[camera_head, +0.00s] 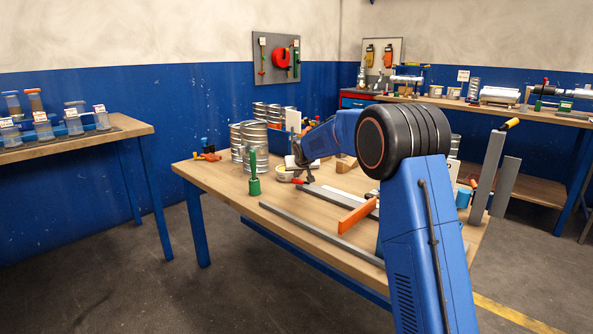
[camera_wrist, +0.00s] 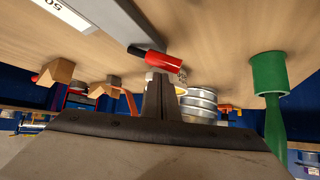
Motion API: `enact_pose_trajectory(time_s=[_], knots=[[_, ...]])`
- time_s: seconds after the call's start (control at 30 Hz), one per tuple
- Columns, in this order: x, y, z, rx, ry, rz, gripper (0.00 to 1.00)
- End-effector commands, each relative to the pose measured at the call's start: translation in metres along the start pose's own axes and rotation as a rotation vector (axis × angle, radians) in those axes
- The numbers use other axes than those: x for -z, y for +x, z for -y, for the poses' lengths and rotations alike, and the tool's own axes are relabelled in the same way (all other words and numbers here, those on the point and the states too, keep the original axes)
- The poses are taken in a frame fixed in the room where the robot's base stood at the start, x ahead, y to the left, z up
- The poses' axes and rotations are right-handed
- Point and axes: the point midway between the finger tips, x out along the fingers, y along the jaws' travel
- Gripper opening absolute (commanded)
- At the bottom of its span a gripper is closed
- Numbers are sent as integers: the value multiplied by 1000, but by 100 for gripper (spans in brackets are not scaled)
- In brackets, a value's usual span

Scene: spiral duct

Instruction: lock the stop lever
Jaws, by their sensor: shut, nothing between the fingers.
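I cannot tell for certain which part is the stop lever. A grey upright bar (camera_head: 487,175) at the right end of the workbench (camera_head: 225,172) carries a yellow-tipped handle (camera_head: 509,124). A red handle with a black end (camera_wrist: 162,57) lies near my fingertips in the wrist view; a red handle (camera_head: 303,181) also shows on the bench in the head view. My gripper (camera_head: 298,162) is above the bench, left of the grey bar. It also shows in the wrist view (camera_wrist: 160,78), its fingers together and empty. My arm hides part of the bench.
A green upright piece on a green base (camera_head: 254,186) stands left of my gripper. Ribbed metal ducts (camera_head: 256,146) stand behind it. An orange bar (camera_head: 357,217) and a long grey rail (camera_head: 318,234) lie in front. The bench's front left is clear.

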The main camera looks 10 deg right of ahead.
Motion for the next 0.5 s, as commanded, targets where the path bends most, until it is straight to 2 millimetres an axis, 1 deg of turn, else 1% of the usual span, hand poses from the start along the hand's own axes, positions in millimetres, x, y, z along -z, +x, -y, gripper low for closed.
enact_pose_trajectory(time_s=[0.13,0.5], knots=[[-7,-3,0,0,-1,0,0],[-8,-4,0,0,0,0,0]])
